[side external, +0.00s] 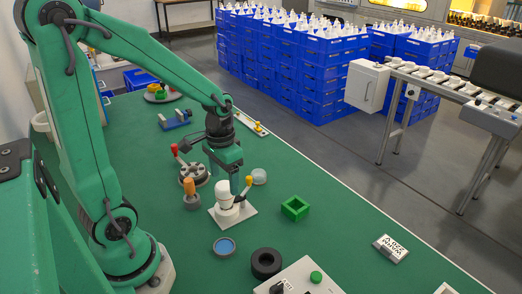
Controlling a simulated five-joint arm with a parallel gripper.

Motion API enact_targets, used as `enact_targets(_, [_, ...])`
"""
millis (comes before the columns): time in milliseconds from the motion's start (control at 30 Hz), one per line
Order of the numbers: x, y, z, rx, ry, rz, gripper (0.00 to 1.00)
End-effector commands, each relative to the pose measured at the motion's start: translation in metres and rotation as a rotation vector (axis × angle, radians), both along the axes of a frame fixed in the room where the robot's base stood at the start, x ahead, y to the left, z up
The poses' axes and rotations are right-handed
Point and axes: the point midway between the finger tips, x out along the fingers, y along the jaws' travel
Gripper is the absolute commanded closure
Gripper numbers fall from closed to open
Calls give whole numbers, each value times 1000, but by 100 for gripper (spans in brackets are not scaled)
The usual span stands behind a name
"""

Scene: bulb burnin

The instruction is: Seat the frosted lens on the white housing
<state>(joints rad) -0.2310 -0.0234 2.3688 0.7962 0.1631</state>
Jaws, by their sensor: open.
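The white housing (226,209) stands on a pale square plate near the middle of the green bench, with a yellow-tipped lever (248,182) at its back right. A pale, cloudy round piece (259,176), which looks like the frosted lens, sits on the bench behind and to the right of the housing, apart from it. My gripper (236,190) points down right at the housing's top and partly overlaps it in the picture. It is open. Whether its fingers touch the housing, I cannot tell.
A dark round fixture (194,174) with a red-tipped lever and an orange-handled tool (191,192) stand close on the left. A green square block (295,208), a blue-topped disc (224,246), a black ring (266,263) and a control box (306,279) lie nearer.

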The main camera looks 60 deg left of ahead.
Motion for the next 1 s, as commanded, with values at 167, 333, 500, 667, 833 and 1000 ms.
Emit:
enact_targets(167, [1,0,25,1,-5,0,29])
enact_targets(333, [1,0,42,1,-3,0,29])
enact_targets(500, [0,0,50,0,-1,0,29])
enact_targets(667, [0,0,50,0,0,0,29])
enact_targets(833, [0,0,50,0,-1,0,29])
enact_targets(1000, [-1,-3,55,4,-19,-3,29])
